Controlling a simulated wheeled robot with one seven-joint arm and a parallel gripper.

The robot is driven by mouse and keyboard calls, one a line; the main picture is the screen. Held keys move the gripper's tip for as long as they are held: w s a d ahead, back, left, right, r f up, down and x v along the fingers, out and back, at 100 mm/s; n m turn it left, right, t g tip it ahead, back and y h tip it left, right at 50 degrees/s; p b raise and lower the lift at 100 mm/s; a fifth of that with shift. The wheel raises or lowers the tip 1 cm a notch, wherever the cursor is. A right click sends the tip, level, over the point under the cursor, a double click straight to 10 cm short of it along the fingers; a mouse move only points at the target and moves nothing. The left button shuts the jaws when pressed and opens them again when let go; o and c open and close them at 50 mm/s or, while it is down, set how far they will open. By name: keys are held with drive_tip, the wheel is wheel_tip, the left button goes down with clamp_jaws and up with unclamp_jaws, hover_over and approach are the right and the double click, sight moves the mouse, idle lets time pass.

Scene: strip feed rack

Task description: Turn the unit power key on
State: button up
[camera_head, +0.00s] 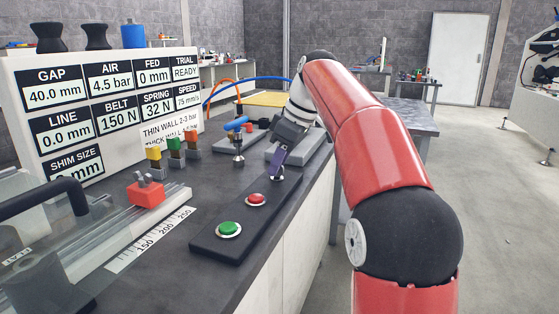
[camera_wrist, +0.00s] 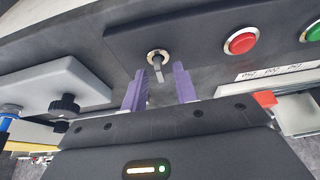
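The power key (camera_wrist: 158,65) is a small metal key switch with a round collar on a dark control strip (camera_wrist: 120,35). Its grip stands out from the collar, pointing down in the wrist view. My gripper (camera_wrist: 160,76) has two purple fingers, open, with a gap between them. The key's grip shows between the fingertips, one finger on each side; I see no contact. In the head view my gripper (camera_head: 279,160) points down over the far end of the strip and mostly hides the key.
A red button (camera_head: 256,199) and a green button (camera_head: 229,229) sit on the same strip. A grey plate with a black knob (camera_wrist: 65,105) lies beside it. A display board (camera_head: 100,110) stands at left, with colored blocks (camera_head: 174,144) before it.

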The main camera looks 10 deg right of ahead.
sight(292, 182)
drive_tip(key=v, duration=0.7)
drive_tip(key=shift+r, duration=0.4)
drive_tip(key=shift+s+d, duration=0.1)
drive_tip(key=shift+s, duration=0.05)
